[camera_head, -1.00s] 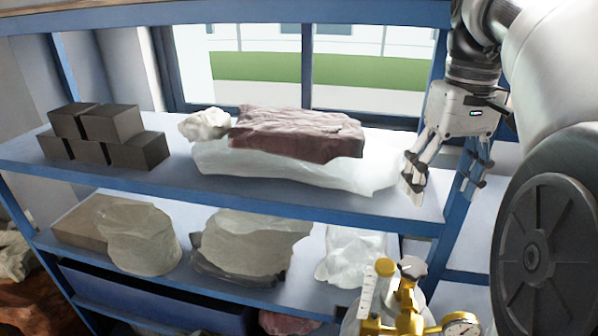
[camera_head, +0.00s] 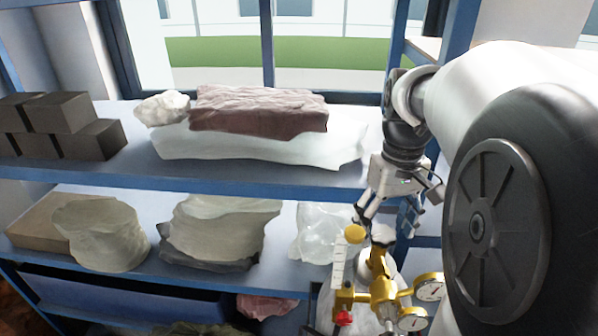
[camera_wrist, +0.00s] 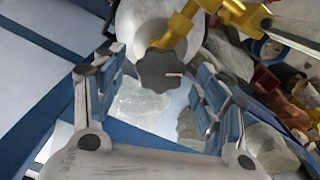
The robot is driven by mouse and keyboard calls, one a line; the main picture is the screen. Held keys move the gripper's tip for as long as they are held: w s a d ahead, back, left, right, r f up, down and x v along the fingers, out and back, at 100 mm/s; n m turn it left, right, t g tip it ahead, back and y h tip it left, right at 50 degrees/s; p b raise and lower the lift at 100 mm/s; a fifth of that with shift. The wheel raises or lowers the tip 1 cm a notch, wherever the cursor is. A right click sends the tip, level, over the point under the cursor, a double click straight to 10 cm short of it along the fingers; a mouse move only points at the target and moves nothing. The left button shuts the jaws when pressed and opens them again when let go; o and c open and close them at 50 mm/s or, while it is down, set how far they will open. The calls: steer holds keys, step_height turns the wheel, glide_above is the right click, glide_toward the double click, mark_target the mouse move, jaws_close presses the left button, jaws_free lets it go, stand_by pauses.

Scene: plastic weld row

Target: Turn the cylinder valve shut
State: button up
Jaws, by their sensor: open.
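The valve's dark, lobed handwheel (camera_wrist: 160,69) is near the middle of the wrist view, on top of the pale cylinder (camera_wrist: 135,22). In the head view the handwheel (camera_head: 382,238) shows small, just below my gripper (camera_head: 384,222). A yellow regulator (camera_head: 374,288) with round gauges (camera_head: 428,287) and a red knob (camera_head: 343,318) is fixed at the cylinder top. In the wrist view my gripper (camera_wrist: 158,78) is open, with one finger on each side of the handwheel in the picture. I see no clear contact; the depth between them is hard to judge.
A blue shelf rack (camera_head: 215,185) stands left of the valve. It holds dark blocks (camera_head: 62,112), a brown wrapped bundle (camera_head: 258,108) and several clear bags (camera_head: 222,228). A clear bag (camera_head: 322,230) lies close left of my gripper. A rack post (camera_head: 459,32) rises behind my arm.

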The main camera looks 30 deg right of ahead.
steer(key=shift+f, duration=0.1)
steer(key=shift+c, duration=0.3)
steer(key=c, duration=1)
steer(key=shift+m, duration=0.4)
steer(key=m, duration=0.3)
steer(key=shift+m+p, duration=0.35)
steer(key=shift+m, duration=0.05)
steer(key=m, duration=0.5)
steer(key=shift+m+p, duration=0.3)
steer(key=m, duration=0.7)
steer(key=shift+p, duration=0.35)
steer(key=m, duration=0.6)
steer(key=shift+m, duration=0.3)
